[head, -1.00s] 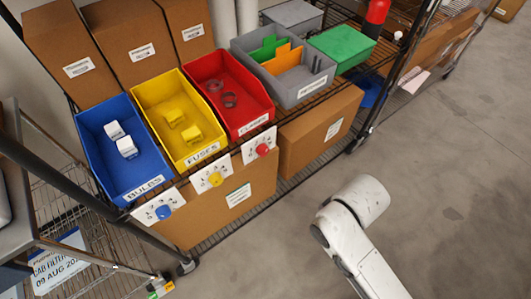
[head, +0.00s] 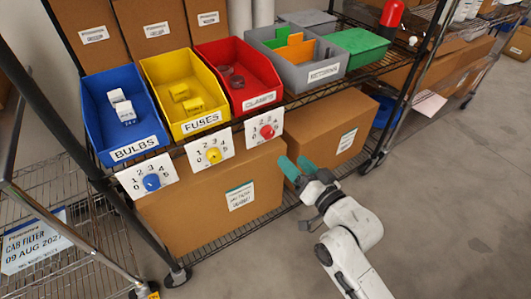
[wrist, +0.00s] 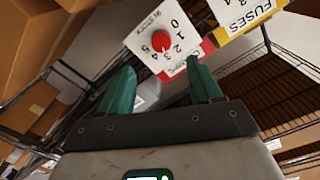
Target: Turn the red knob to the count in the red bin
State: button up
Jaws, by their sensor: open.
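The red knob (head: 267,131) sits on a white card numbered 0 to 5, below the red bin (head: 264,99) labelled CLAMPS. Two dark ring-like clamps show in the bin; its near floor is partly hidden by the front wall. My gripper (head: 297,166), with green fingers, is open and empty below and right of the knob, apart from it. In the wrist view the knob (wrist: 161,41) lies beyond my fingertips (wrist: 160,66), between them in the picture. I cannot tell which number the knob points to.
The yellow FUSES bin (head: 200,123) and blue BULBS bin (head: 135,152) stand to the left, each with its own knob card. A cardboard box (head: 215,212) sits under the cards. Shelf posts stand at both sides; open floor lies at right.

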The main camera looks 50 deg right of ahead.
aim_at(270, 136)
jog(key=b+x, duration=0.1)
jog(key=x, duration=0.9)
jog(key=shift+w+d+r, duration=0.1)
jog(key=shift+w, duration=0.25)
jog(key=shift+c, duration=0.5)
jog(key=c, duration=0.9)
jog(key=shift+c, duration=0.2)
jog(key=n, duration=0.3)
jog(key=shift+n, duration=2.3)
